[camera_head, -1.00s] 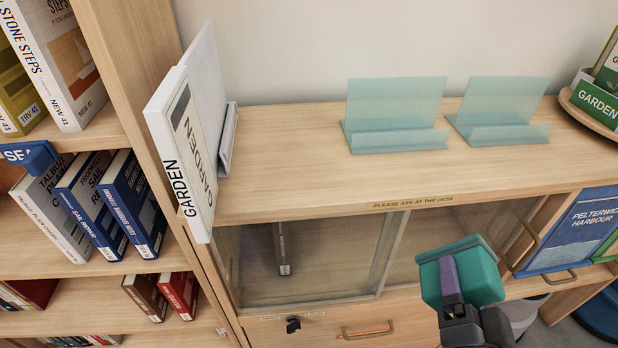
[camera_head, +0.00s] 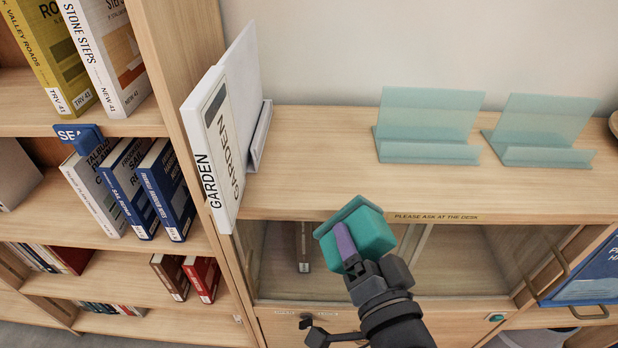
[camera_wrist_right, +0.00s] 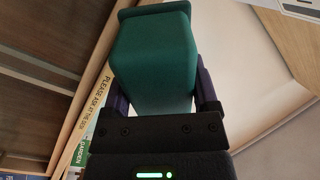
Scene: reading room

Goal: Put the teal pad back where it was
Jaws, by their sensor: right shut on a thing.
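The teal pad (camera_head: 368,236) is a chunky block with a flat, wider plate at its far end. My right gripper (camera_head: 346,240) is shut on it, with a purple finger along its side. The pad is held in the air in front of the low cabinet's sliding glass doors, below the level of the cabinet top. In the right wrist view the pad (camera_wrist_right: 152,62) sits between both purple fingers, its plate pointing away from the palm. My left gripper is not in view.
The cabinet top (camera_head: 320,180) holds two clear teal stands (camera_head: 428,122) (camera_head: 543,130) and a white stand with the GARDEN book (camera_head: 222,150), which juts past the front edge. A tall bookshelf (camera_head: 185,75) stands at left. The middle of the top is clear.

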